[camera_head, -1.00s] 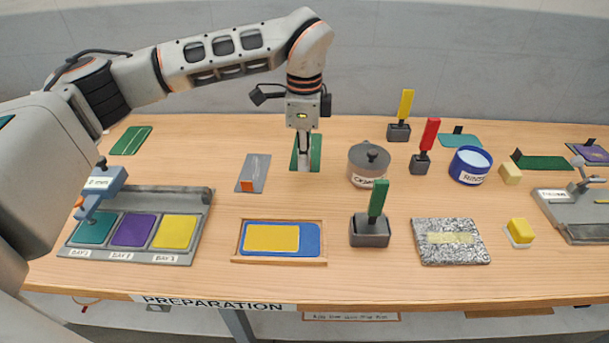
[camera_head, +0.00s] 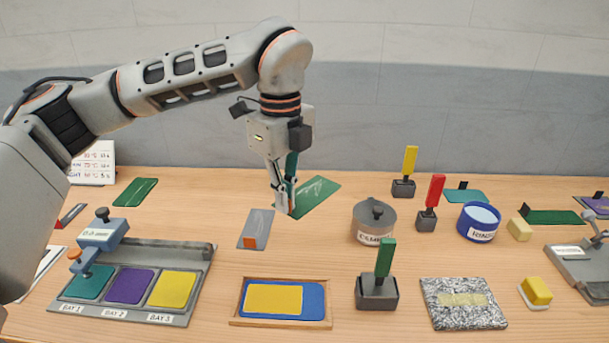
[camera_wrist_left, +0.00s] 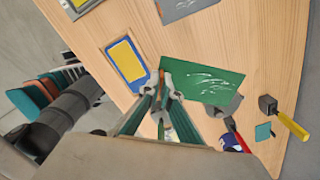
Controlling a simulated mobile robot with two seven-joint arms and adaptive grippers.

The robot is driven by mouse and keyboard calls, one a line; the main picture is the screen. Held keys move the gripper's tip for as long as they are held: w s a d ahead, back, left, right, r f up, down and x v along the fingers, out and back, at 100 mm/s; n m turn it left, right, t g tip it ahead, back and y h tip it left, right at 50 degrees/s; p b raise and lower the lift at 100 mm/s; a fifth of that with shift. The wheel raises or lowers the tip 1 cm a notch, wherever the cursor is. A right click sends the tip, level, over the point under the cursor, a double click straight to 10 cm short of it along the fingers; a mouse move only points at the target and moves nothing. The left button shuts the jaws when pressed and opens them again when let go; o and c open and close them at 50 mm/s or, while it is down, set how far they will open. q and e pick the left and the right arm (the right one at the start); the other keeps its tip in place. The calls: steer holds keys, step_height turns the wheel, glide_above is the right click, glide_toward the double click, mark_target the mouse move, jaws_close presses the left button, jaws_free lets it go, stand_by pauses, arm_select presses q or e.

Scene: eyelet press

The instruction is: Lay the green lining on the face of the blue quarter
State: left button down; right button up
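The green lining (camera_head: 319,192) is a dark green sheet with white marks. My left gripper (camera_head: 284,208) is shut on its near left edge and holds it tilted. In the left wrist view the lining (camera_wrist_left: 210,82) spreads out beyond the fingertips (camera_wrist_left: 163,72). The blue quarter (camera_head: 313,301) lies in a shallow wooden tray (camera_head: 281,323) nearer the front, with a yellow sheet (camera_head: 273,299) covering much of its face. The blue quarter also shows in the left wrist view (camera_wrist_left: 140,82), left of the fingers. My right gripper is not in view.
A grey pot (camera_head: 375,221) stands right of the lining. A green-handled brush (camera_head: 378,289) stands right of the tray, and a speckled slab (camera_head: 463,303) beyond it. A grey plate (camera_head: 257,226) lies behind the tray. A three-bay rack (camera_head: 122,314) is at left.

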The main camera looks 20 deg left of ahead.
arm_select(q)
steer(key=s+a+f+m+b, duration=0.1)
steer(key=s+a+f+m, duration=0.15)
steer(key=s+m, duration=0.25)
steer(key=s+a+f+m, duration=0.2)
steer(key=s+f+m, duration=0.2)
steer(key=s+m, duration=0.15)
steer(key=b, duration=0.4)
glide_above(248, 297)
step_height(248, 297, down, 5)
steer(key=shift+f, duration=0.75)
steer(key=shift+f, duration=0.1)
steer(key=shift+f+b, duration=0.3)
steer(key=shift+b, duration=0.05)
steer(key=shift+f, duration=0.1)
